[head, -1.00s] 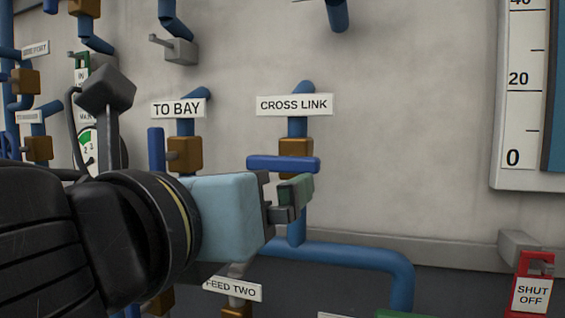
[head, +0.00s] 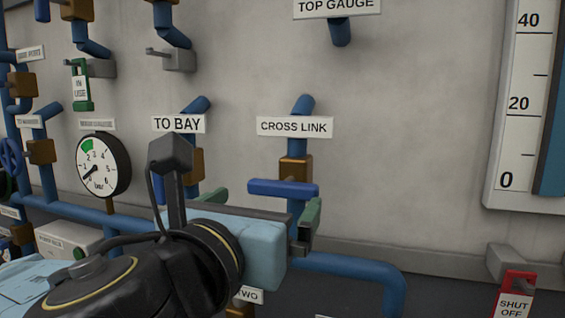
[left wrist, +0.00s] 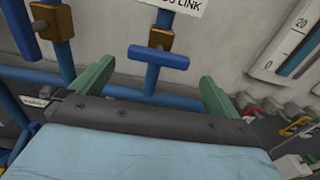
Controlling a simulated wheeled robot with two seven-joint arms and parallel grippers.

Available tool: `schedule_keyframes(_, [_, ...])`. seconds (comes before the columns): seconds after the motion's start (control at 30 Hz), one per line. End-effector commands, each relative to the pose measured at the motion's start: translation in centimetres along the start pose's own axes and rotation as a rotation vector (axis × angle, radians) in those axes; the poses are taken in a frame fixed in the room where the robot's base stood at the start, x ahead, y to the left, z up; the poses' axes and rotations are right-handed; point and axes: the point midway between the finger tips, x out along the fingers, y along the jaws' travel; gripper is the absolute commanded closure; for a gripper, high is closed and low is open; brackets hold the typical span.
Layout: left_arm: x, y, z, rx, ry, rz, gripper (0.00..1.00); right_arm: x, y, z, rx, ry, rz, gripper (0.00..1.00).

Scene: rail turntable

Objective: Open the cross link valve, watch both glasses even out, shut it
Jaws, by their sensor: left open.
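The cross link valve has a blue bar handle (head: 283,188) lying level across its upright pipe, on a brass body (head: 296,168) under the CROSS LINK label (head: 295,127). The handle also shows in the left wrist view (left wrist: 152,55). My left gripper (head: 268,196) is open, its green fingers spread wide, just in front of and below the handle and not holding it. In the left wrist view my left gripper (left wrist: 156,72) has the handle and pipe ahead, between its fingers. One glass (head: 552,130) with a scale shows at the right edge; its liquid level is cut off. My right gripper is out of view.
The TO BAY valve (head: 193,165) stands close on the left, partly behind my arm. A round gauge (head: 103,165) is further left. A red SHUT OFF tag (head: 515,293) hangs lower right. A blue pipe (head: 350,268) runs below the valve. The wall right of the valve is bare.

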Motion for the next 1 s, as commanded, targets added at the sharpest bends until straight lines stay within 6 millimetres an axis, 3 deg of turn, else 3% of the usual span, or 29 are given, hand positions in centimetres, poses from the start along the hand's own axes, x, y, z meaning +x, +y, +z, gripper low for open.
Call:
schedule_keyframes(0.1, [0.8, 0.0, 0.2, 0.001, 0.004, 0.001, 0.00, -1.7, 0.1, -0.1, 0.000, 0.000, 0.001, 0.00])
schedule_keyframes(0.3, [5.1, 0.0, 0.0, 0.001, 0.003, 0.002, 0.00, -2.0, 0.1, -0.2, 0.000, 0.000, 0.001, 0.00])
schedule_keyframes(0.5, [7.6, 0.0, -0.1, 0.001, 0.002, 0.000, 0.00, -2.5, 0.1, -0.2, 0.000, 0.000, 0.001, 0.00])
schedule_keyframes(0.93, [8.4, 0.0, -0.1, 0.001, 0.000, -0.002, 0.00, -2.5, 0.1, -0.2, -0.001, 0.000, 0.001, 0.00])
schedule_keyframes(1.0, [8.4, 0.0, -0.1, 0.001, 0.000, -0.002, 0.09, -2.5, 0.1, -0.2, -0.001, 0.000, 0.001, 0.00])
